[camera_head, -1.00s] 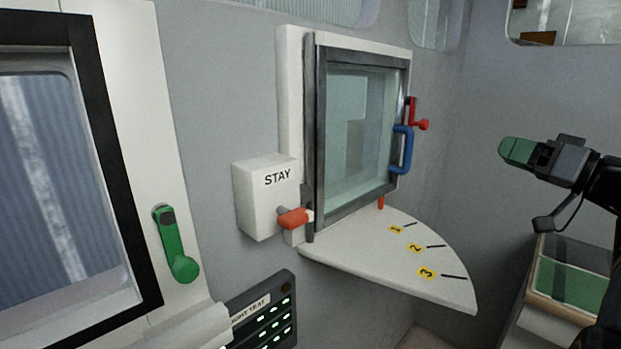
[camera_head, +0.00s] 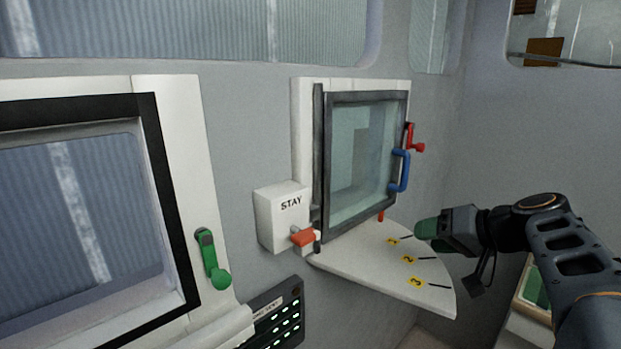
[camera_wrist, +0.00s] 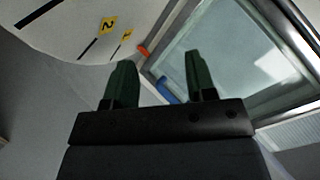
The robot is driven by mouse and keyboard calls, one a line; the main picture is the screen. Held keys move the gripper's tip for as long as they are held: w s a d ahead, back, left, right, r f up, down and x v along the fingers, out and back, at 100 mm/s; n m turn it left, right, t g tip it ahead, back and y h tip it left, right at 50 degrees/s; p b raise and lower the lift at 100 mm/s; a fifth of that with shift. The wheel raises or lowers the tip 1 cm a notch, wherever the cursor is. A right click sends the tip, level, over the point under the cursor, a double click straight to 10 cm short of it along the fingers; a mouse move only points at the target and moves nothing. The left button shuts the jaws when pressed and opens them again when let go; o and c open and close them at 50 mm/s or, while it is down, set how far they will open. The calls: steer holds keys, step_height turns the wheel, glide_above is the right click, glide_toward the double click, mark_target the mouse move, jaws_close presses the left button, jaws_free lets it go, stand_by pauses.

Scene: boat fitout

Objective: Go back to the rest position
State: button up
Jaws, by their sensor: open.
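My gripper (camera_head: 424,229) is at the right in the head view, just right of the window and over the marked white shelf. Its two green fingers stand apart and empty in the wrist view (camera_wrist: 159,85). The framed window (camera_head: 364,155) looks closed against its frame. It has a blue handle (camera_head: 401,171) and a red latch (camera_head: 411,138) on its right edge. The blue handle also shows between the fingers in the wrist view (camera_wrist: 166,91), beyond them. I cannot tell the exact distance, but nothing is held.
A white quarter-round shelf (camera_head: 380,275) with marks 1, 2 and 3 juts out below the window. A STAY box (camera_head: 283,217) with a red knob (camera_head: 303,237) is left of it. A black-framed window with a green handle (camera_head: 213,262) and a lit switch panel (camera_head: 275,318) are further left.

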steer(key=s+a+f+g+h+p, duration=0.2)
steer(key=s+a+f+h+p, duration=0.1)
steer(key=s, duration=0.4)
steer(key=s+a+f+n+g+h+p, duration=0.1)
steer(key=s+a+f+g+h+p, duration=0.2)
steer(key=s+a+f+h+p, duration=0.1)
steer(key=shift+s+a+f+h+p, duration=0.2)
steer(key=shift+s+f+h+p, duration=0.2)
steer(key=shift+s+f+p, duration=0.7)
steer(key=shift+s+r, duration=0.25)
steer(key=shift+s, duration=0.05)
